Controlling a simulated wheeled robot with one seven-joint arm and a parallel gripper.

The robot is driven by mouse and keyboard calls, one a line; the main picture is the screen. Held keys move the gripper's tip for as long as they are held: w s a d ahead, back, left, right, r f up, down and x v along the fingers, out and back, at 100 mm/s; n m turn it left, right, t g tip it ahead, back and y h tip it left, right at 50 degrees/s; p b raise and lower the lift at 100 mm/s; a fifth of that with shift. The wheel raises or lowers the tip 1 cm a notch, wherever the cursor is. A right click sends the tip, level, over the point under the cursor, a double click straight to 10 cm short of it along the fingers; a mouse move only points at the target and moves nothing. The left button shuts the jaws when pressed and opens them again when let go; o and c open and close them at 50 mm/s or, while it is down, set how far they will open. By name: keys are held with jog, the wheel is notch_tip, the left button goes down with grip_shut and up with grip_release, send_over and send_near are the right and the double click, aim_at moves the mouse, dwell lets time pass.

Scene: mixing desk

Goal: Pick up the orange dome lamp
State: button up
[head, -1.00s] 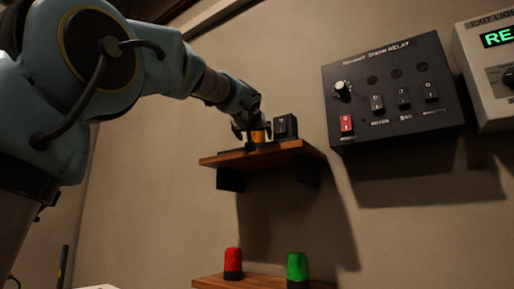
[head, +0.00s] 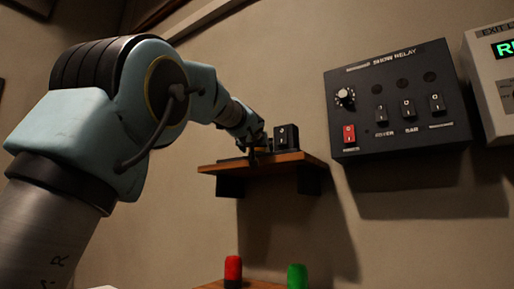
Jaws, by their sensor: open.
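My gripper (head: 258,150) is at the upper wooden shelf (head: 290,158), low over its top and just left of a small black switch box (head: 286,137). Its jaws are open, though they look small and dark here. The orange dome lamp can hardly be made out now. The gripper and wrist cover the spot on the shelf where its orange showed, so I cannot tell whether the fingers touch it.
A red lamp (head: 233,268) and a green lamp (head: 297,276) stand on a lower shelf (head: 255,284). A black switch panel (head: 394,100) and a pale exit-light box (head: 492,85) are on the wall to the right.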

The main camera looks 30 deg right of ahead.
jog(key=c, duration=1.5)
grip_shut()
jog(key=shift+r, duration=0.15)
